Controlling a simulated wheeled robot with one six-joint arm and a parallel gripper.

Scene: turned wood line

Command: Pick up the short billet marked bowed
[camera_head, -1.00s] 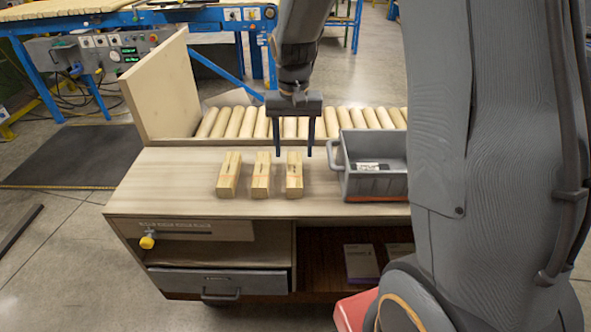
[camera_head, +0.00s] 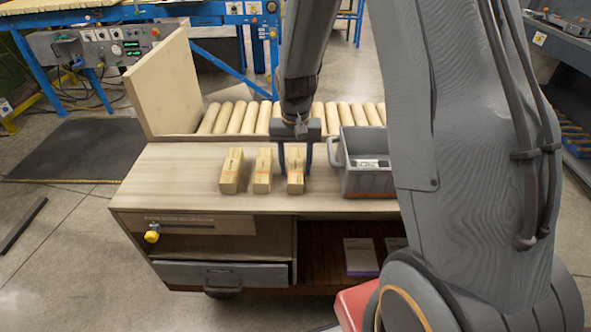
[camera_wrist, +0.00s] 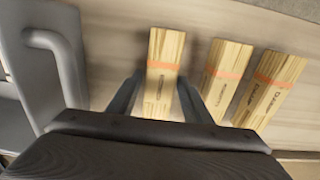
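Three short pale billets with orange bands and dark printed words lie side by side on the bench top: a left one (camera_head: 231,172), a middle one (camera_head: 263,172) and a right one (camera_head: 295,174). The words are too small or blurred to read surely, so I cannot tell which says bowed. My gripper (camera_head: 296,166) is open, pointing down over the right billet. In the wrist view its fingers (camera_wrist: 158,92) stand on either side of that billet (camera_wrist: 163,75), with gaps visible. The middle billet (camera_wrist: 226,77) and the left billet (camera_wrist: 270,88) lie to the right there.
A grey handled bin (camera_head: 368,180) with a label inside stands close right of the right billet. A row of turned wood rods (camera_head: 235,118) lies behind, beside an upright board (camera_head: 165,85). The bench top (camera_head: 180,175) left of the billets is clear.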

